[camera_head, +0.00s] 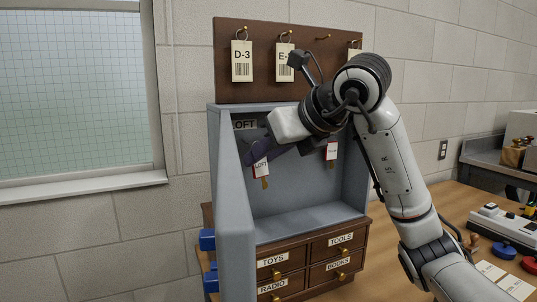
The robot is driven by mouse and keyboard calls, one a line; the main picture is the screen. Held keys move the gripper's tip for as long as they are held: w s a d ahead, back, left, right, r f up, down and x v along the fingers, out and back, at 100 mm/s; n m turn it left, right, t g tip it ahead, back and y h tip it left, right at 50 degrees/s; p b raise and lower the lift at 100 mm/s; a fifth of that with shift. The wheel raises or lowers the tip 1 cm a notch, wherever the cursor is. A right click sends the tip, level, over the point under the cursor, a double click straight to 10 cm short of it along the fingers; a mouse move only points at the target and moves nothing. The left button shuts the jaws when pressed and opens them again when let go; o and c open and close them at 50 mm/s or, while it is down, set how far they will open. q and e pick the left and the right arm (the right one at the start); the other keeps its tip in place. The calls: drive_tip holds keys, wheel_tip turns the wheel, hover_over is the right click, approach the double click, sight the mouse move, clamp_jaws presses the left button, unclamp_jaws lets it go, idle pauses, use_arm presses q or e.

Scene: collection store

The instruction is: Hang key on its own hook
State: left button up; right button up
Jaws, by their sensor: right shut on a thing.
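A grey key cabinet (300,222) stands with its door open on the left side. A LOFT label (244,124) is on its back wall at the upper left. My right gripper (258,147) reaches in from the right and is shut on the key (265,183) with a red-edged white LOFT tag (261,168), just below that label. The fingers cover the hook area there, so I cannot tell whether the key touches a hook. Another tagged key (331,151) hangs at the cabinet's right; its tag is too small to read. My left gripper is not in view.
The open cabinet door (233,200) stands close left of my gripper. A brown board (260,65) with hooks and tags hangs above. Labelled drawers (311,262) are below. A wooden counter (384,245) lies to the right, with stamps and cards (515,287) on it.

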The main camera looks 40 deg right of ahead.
drive_tip(key=w+d+f+p, duration=0.1)
drive_tip(key=w, duration=0.5)
drive_tip(key=shift+d, duration=0.25)
idle(0.3)
idle(0.4)
drive_tip(key=o, duration=1.1)
drive_tip(key=v, duration=1)
